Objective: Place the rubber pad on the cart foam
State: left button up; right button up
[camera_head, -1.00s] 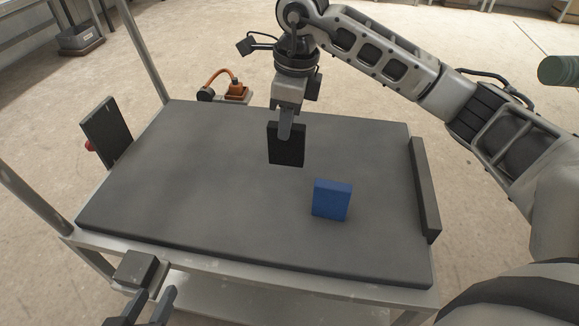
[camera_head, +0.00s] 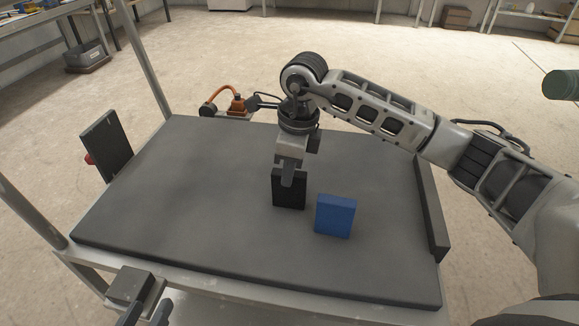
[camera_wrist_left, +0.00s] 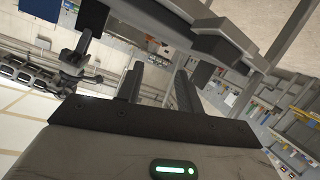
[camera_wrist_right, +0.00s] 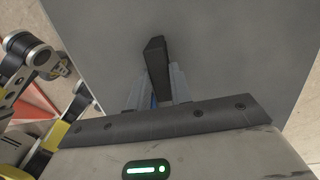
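The black rubber pad (camera_head: 289,193) is upright in my right gripper (camera_head: 287,178), which is shut on it from above. In the right wrist view the pad (camera_wrist_right: 156,62) sits between the fingertips (camera_wrist_right: 160,88). The pad's lower edge is at or just above the dark grey cart foam (camera_head: 190,200); I cannot tell if it touches. A blue block (camera_head: 335,216) stands on the foam to the right of the pad. My left gripper (camera_head: 146,312) is at the cart's near left edge; its fingers (camera_wrist_left: 158,82) are apart and empty.
A dark raised bar (camera_head: 430,207) runs along the foam's right edge. A dark upright panel (camera_head: 107,147) stands at the left edge, and cart posts (camera_head: 143,60) rise on the left. An orange device (camera_head: 237,104) is behind the cart. The foam's left half is clear.

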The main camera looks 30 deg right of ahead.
jog(key=o, duration=0.3)
jog(key=shift+o, duration=0.2)
